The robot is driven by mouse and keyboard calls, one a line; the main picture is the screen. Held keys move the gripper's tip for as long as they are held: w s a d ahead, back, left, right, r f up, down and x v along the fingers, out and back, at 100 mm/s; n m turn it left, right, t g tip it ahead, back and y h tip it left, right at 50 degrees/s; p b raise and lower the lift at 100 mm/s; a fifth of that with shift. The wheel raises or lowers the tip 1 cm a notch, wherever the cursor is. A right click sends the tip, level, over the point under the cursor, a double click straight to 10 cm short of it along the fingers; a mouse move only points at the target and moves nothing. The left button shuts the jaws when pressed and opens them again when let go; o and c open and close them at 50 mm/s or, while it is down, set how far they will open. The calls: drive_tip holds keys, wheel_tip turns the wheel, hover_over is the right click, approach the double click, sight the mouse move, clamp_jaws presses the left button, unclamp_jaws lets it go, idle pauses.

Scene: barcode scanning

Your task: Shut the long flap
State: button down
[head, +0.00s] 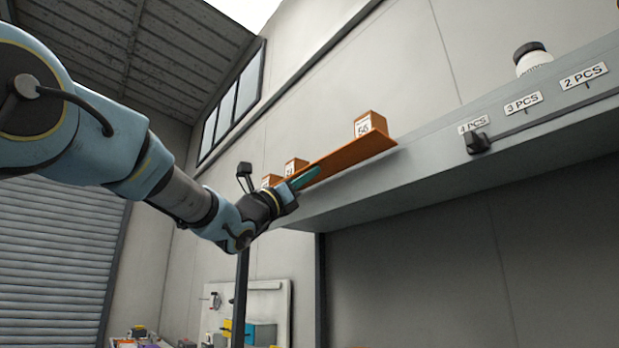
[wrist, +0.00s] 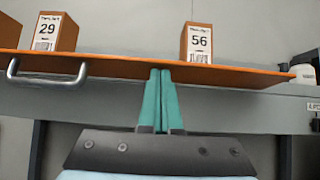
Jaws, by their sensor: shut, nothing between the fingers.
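The long flap is an orange board (head: 345,158) on the front of the high grey shelf, sticking out toward me. In the wrist view the flap (wrist: 232,77) runs across the picture, with a metal handle (wrist: 46,78) on its left part. My gripper (head: 306,178) is at the flap's front, its teal fingers together and empty. In the wrist view the gripper's tips (wrist: 161,72) overlap the flap's edge, right of the handle; I cannot tell whether they touch it. The flap's far left end is partly hidden by my arm in the head view.
Boxes marked 29 (wrist: 48,32) and 56 (wrist: 197,42) stand just above the flap's edge. A white bottle with a dark lid (head: 533,60) stands on the shelf to the right. A black device (head: 478,143) sits on the shelf front by the PCS labels. Below the shelf is open.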

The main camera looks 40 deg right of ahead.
sight(313, 166)
drive_tip(key=shift+d+r, duration=0.1)
drive_tip(key=shift+r, duration=0.55)
drive_tip(key=shift+d+r, duration=0.3)
drive_tip(key=shift+r, duration=0.35)
drive_tip(key=shift+d+r, duration=0.4)
drive_tip(key=shift+d, duration=0.1)
drive_tip(key=shift+s, duration=0.1)
drive_tip(key=shift+d+r, duration=0.1)
drive_tip(key=shift+d, duration=0.1)
drive_tip(key=shift+d+r, duration=0.2)
drive_tip(key=shift+d, duration=0.2)
drive_tip(key=shift+d+b, duration=0.2)
drive_tip(key=shift+b, duration=0.4)
